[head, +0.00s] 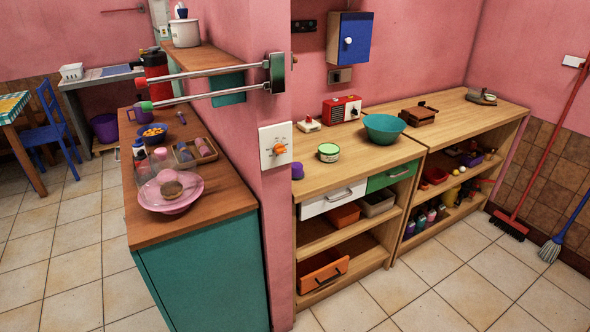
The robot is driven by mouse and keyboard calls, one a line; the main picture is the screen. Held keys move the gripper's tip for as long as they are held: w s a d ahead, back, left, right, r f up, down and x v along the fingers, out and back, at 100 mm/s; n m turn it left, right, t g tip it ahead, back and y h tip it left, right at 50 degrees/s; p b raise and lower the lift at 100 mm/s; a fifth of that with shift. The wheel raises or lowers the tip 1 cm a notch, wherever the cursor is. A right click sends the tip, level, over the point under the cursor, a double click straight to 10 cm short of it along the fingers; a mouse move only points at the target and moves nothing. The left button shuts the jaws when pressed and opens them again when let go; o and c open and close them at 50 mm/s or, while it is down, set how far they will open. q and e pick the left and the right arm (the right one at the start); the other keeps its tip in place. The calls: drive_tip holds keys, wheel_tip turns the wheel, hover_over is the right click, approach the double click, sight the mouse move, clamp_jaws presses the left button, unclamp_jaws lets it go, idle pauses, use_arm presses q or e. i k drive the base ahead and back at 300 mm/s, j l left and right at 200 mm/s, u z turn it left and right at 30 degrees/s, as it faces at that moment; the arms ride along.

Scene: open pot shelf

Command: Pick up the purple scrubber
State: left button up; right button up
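I cannot surely make out the purple scrubber. A small purple thing (297,170) stands at the left end of the right wooden counter (350,162), partly hidden by the pink wall corner. Another small purple item (471,159) lies on the upper shelf of the right open unit, too small to identify. Neither of my grippers shows in the head view.
The left counter (222,207) holds a pink bowl (172,197), a tray and jars. The right counter carries a teal bowl (384,127), a green tin (328,152) and a red radio (342,109). An orange drawer (322,271) stands open low down. The tiled floor (440,305) in front is clear.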

sight(297, 172)
drive_tip(key=i+l+u, duration=0.1)
drive_tip(key=i+l, duration=0.5)
drive_tip(key=l, duration=0.15)
drive_tip(key=i+l+u, duration=0.25)
drive_tip(key=i+l, duration=0.25)
drive_tip(key=l, duration=0.25)
